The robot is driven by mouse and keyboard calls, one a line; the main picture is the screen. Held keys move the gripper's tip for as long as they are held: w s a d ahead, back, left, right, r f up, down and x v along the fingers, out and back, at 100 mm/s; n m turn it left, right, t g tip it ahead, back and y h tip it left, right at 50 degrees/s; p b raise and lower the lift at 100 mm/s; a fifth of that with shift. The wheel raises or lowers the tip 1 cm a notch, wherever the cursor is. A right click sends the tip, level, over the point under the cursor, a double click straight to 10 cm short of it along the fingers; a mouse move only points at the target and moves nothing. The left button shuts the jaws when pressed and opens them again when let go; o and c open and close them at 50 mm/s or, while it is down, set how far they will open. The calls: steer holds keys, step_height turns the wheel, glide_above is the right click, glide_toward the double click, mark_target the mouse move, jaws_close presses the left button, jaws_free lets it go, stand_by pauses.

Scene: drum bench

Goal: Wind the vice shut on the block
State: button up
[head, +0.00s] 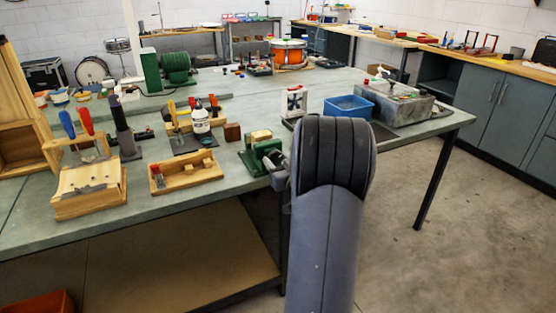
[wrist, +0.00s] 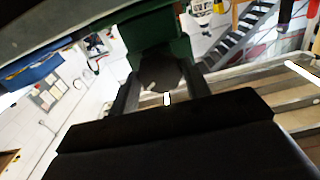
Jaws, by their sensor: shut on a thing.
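The green vice (head: 266,160) stands at the front edge of the bench, left of my arm. A pale wooden block (head: 259,136) sits at the top of the vice, between its jaws; I cannot tell how tightly. My gripper (head: 277,170) is at the vice's front end, partly hidden by my arm. In the wrist view my gripper (wrist: 165,92) is shut around a dark grey part that looks like the vice handle (wrist: 160,74). The green vice body (wrist: 160,38) is just beyond it. Most of the handle is hidden.
A small brown block (head: 232,132) and a white bottle (head: 200,121) stand behind. A blue bin (head: 349,107) is right of the vice. Floor in front is clear.

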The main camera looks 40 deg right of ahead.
steer(key=shift+s+f+m, duration=0.1)
steer(key=shift+f+m, duration=0.1)
steer(key=shift+m, duration=0.1)
steer(key=o, duration=1)
steer(key=shift+r, duration=0.15)
steer(key=v, duration=1)
steer(key=shift+s, duration=0.4)
